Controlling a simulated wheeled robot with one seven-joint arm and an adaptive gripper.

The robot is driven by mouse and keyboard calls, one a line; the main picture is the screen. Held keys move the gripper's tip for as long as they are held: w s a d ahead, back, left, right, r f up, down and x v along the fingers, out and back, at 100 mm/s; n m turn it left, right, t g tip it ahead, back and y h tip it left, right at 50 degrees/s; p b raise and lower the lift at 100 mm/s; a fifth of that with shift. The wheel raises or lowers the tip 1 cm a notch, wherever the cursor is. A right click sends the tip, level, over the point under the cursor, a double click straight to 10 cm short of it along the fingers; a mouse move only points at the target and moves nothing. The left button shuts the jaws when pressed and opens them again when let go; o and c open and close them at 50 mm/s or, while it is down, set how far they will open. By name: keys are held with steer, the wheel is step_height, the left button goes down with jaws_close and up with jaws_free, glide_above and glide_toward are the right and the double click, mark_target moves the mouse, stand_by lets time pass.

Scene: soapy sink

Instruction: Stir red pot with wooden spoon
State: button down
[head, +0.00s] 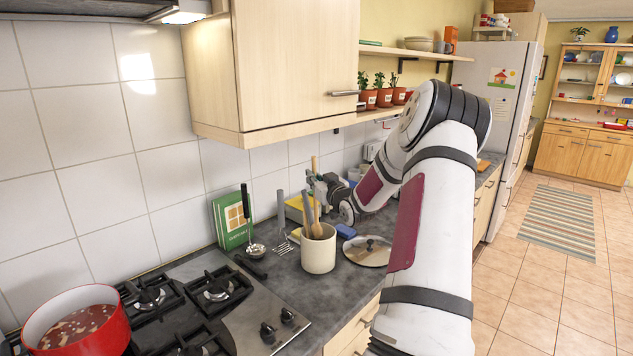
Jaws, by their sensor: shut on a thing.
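The red pot (112,337) stands at the lower left on the stove, cut off by the picture's edge. It holds a reddish-brown liquid with pale bits. My gripper (317,188) is above the cream utensil crock (318,254), shut on an upright wooden handle, which appears to be the wooden spoon (314,164). The handle's top sticks up above the fingers. Wooden parts also show below the fingers at the crock's mouth, beside a grey utensil. Whether the spoon's lower end is still inside the crock is hard to tell.
A ladle (247,224), a fork (281,222) and a green book (232,220) are between crock and stove. A pot lid (368,250) and blue sponge (346,231) lie to the right. A wall cabinet (291,62) hangs above; burner grates (146,296) adjoin the pot.

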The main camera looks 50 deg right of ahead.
mark_target(315, 160)
steer(key=shift+r+p, duration=1.5)
steer(key=shift+r, duration=1.8)
steer(key=s+a+r+p, duration=0.1)
steer(key=s+r, duration=0.1)
steer(key=s, duration=1.4)
steer(key=shift+a+p, duration=0.3)
steer(key=shift+a, duration=0.1)
steer(key=shift+w, duration=0.15)
